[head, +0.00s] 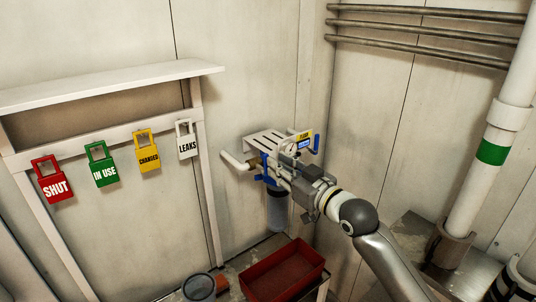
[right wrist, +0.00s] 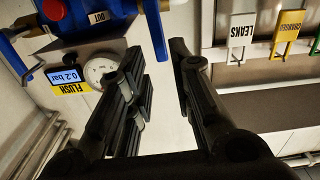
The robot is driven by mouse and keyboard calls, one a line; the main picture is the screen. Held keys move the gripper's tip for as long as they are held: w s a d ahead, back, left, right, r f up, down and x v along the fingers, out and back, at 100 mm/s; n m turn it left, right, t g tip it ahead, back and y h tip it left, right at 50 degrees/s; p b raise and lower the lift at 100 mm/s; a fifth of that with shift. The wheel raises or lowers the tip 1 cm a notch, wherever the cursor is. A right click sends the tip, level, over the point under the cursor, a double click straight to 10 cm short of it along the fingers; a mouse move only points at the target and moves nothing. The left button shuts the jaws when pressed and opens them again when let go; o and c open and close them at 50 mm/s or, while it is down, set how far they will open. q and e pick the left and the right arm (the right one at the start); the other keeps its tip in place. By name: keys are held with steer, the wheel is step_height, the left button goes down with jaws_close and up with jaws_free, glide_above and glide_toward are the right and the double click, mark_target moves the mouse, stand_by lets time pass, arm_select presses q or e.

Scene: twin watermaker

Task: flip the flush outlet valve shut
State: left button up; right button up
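The flush unit (head: 272,142) is on the wall behind a white bracket. It has a blue lever (head: 264,168) by the brass fitting on its left and another blue lever (head: 316,143) on its right. In the right wrist view, which is upside down, these levers show as a blue bar (right wrist: 156,32) beyond the fingertips and a blue handle (right wrist: 14,58) at far left. An OUT label (right wrist: 98,17) sits between them; which lever is the outlet valve I cannot tell. My right gripper (right wrist: 158,58) is open and empty, in front of the unit. My left gripper is not in view.
A gauge (right wrist: 100,72) and a 0.2 bar display (right wrist: 66,78) are close to one finger. A clear blue filter housing (head: 277,212) hangs below. A red tray (head: 283,273) stands beneath. Tags hang left, including SHUT (head: 52,180) and LEAKS (head: 186,141). A thick pipe (head: 490,150) stands right.

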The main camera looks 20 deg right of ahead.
mark_target(266, 154)
steer(key=shift+p+x, duration=0.55)
steer(key=shift+x, duration=2.45)
jaws_close()
